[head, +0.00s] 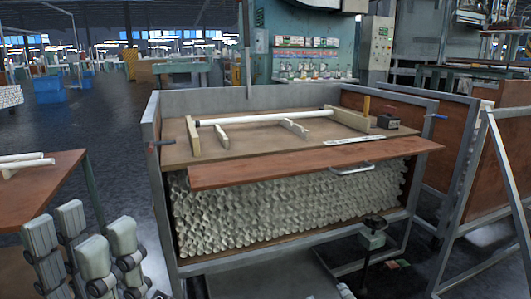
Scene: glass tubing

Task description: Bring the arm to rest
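My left gripper (82,240) is at the bottom left, beside the red-brown table. Its grey finger pads point up and stand apart with nothing between them, so it is open and empty. The arm behind it is mostly below the frame. A small grey piece at the bottom edge, right of the middle, may be the tip of my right gripper; its fingers cannot be made out. A long white tube (265,118) lies across wooden supports on top of the metal-framed bin (164,215). Many tubes are stacked inside the bin, their ends (290,205) facing me.
White tubes (25,161) lie on the red-brown table (40,178) at the left, close to my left gripper. A red-brown board (300,168) with a metal handle juts from the bin's front. A metal frame (495,170) stands at the right. Open dark floor (100,120) lies behind.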

